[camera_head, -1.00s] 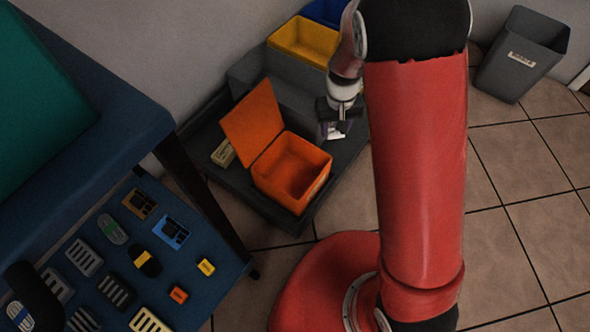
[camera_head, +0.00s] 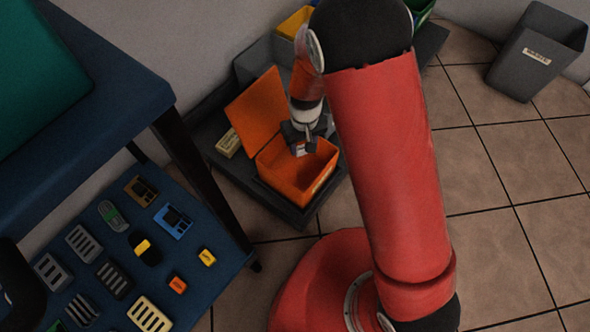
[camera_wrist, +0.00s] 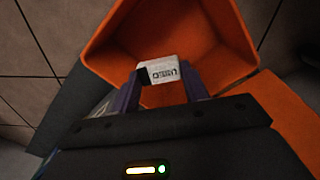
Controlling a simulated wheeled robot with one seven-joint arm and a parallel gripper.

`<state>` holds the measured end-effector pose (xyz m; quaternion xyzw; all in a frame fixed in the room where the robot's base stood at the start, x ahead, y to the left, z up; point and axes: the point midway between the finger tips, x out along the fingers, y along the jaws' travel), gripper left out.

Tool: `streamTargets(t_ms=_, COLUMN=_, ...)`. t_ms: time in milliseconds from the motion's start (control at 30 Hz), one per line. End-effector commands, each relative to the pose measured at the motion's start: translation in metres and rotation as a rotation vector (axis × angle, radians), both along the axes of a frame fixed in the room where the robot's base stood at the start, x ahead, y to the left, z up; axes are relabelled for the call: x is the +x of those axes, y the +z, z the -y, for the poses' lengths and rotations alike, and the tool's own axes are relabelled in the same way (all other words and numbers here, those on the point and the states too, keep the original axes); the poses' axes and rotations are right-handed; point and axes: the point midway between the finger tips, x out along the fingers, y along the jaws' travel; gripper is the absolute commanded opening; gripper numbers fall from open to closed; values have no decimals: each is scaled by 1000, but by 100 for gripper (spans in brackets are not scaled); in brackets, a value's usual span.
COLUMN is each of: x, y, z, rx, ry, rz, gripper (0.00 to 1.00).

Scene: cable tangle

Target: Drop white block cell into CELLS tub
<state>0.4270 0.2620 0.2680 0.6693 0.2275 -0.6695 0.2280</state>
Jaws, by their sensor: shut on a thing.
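The white block cell (camera_wrist: 160,73) is held between the two fingertips of my gripper (camera_wrist: 160,84) in the wrist view. It has dark markings on its face. In the head view the gripper (camera_head: 300,147) hangs over the opening of the orange tub (camera_head: 280,187), with a small pale bit of the cell (camera_head: 299,150) showing below it. The orange tub also fills the upper wrist view (camera_wrist: 225,25), its inside empty where I can see. Its orange lid (camera_head: 257,103) stands open at the back. I cannot read a CELLS label on it.
A yellow bin (camera_head: 293,23) stands behind the tub and a grey WASTE bin (camera_head: 540,50) at the upper right. A small cream box (camera_head: 228,143) lies left of the tub. A blue shelf (camera_head: 190,262) with several small devices is at lower left.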

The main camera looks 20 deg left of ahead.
Motion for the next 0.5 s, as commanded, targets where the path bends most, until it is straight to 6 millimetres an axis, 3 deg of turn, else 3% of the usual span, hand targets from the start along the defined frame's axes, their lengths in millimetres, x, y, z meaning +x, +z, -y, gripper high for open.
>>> streamTargets(t_ms=300, x=0, y=-4, z=0, rx=1, ry=-1, rz=1, gripper=22)
streamTargets(t_ms=333, x=0, y=-4, z=0, rx=1, ry=-1, rz=1, gripper=47)
streamTargets(t_ms=500, x=0, y=-4, z=0, rx=1, ry=-1, rz=1, gripper=69)
